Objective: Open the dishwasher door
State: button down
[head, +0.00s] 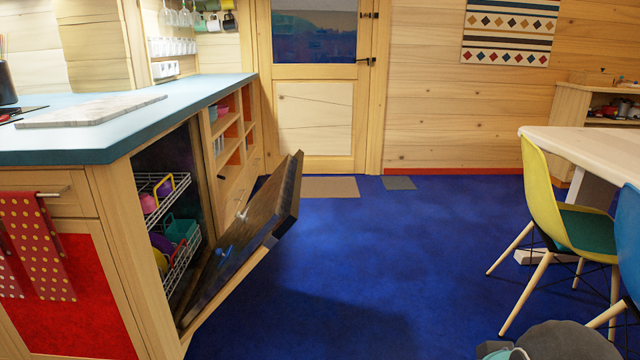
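The dishwasher (150,152) is built into the counter at the left of the head view. Its door (245,238) is partly open, tilted outward from the bottom with its top edge leaning over the blue floor. The door's dark inner face shows, with a small blue part on it. Inside, two white wire racks (186,262) hold several colourful dishes. My gripper is not in view; only what looks like a grey link of my arm shows at the bottom right, well apart from the door.
A blue-green countertop (190,88) with a pale board (92,111) runs above the dishwasher. A red dotted towel (40,245) hangs at the left. A yellow chair (555,215) and a table (590,145) stand at the right. The blue floor (390,260) between is clear.

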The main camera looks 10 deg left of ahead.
aim_at(273, 210)
jog(key=u, duration=0.25)
jog(key=i, duration=1.1)
jog(key=u, duration=0.6)
